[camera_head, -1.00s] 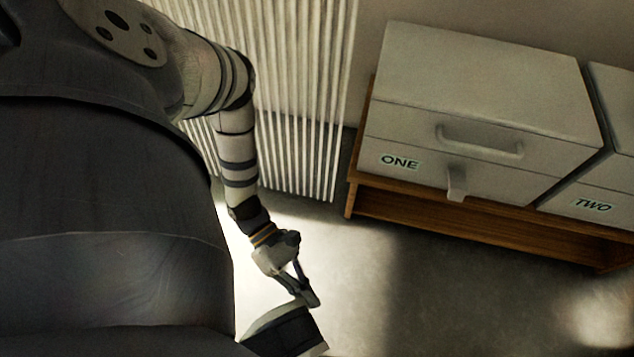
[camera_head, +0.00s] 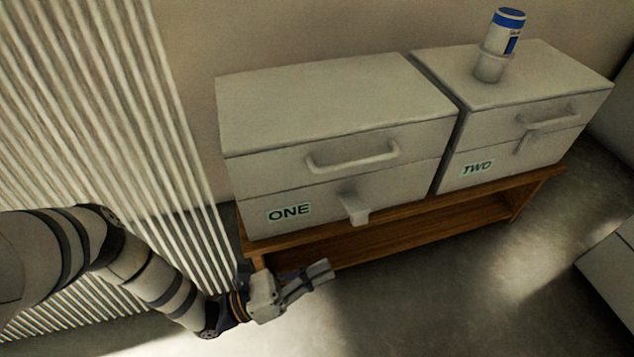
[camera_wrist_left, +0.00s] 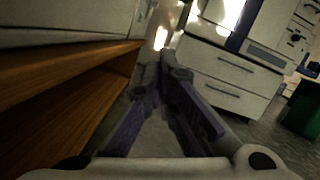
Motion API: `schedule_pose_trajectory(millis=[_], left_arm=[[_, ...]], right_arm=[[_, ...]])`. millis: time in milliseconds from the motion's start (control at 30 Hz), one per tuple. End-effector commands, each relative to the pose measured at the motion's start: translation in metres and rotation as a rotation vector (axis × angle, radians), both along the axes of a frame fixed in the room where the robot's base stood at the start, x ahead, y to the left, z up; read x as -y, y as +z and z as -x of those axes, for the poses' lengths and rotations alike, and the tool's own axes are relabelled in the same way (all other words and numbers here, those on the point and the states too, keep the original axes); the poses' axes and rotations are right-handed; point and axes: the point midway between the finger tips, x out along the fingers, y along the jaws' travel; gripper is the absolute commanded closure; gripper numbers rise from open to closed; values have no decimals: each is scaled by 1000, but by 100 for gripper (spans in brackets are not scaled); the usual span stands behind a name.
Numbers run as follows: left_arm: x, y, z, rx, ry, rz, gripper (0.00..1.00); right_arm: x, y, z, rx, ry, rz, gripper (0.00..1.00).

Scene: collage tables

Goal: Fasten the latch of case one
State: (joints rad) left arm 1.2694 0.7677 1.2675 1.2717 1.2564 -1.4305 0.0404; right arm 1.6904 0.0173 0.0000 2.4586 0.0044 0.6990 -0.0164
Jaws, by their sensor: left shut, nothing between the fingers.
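Case one (camera_head: 320,95) is a pale box with a closed lid, a bar handle (camera_head: 352,157) and a label reading ONE (camera_head: 289,212). Its latch (camera_head: 354,207) is a small pale tab at the front, hanging down and sticking out below the lid seam. My left gripper (camera_head: 322,272) is shut and empty, below and a little left of the latch, in front of the wooden bench, and apart from the case. In the left wrist view its dark fingers (camera_wrist_left: 165,110) point along the bench front. My right gripper is not in view.
Case two (camera_head: 535,75) stands to the right on the same wooden bench (camera_head: 400,235), with a blue and white can (camera_head: 505,30) in a holder on top. A ribbed radiator (camera_head: 110,120) is at the left. Floor in front is clear. White drawers (camera_wrist_left: 222,80) show in the left wrist view.

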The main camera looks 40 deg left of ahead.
Motion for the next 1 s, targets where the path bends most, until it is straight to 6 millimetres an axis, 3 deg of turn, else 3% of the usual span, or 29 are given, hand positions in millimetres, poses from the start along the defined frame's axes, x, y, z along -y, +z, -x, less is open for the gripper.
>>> schedule_pose_trajectory(millis=[300, 400, 533, 1000], left_arm=[[37, 16, -57, 1, -1, 3, 100], [29, 37, -59, 2, 1, -1, 100], [26, 49, -61, 0, 0, -1, 100], [24, 53, -62, -2, -1, 1, 100]], right_arm=[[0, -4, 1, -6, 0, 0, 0], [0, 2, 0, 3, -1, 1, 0], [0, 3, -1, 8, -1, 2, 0], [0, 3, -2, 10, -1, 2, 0]])
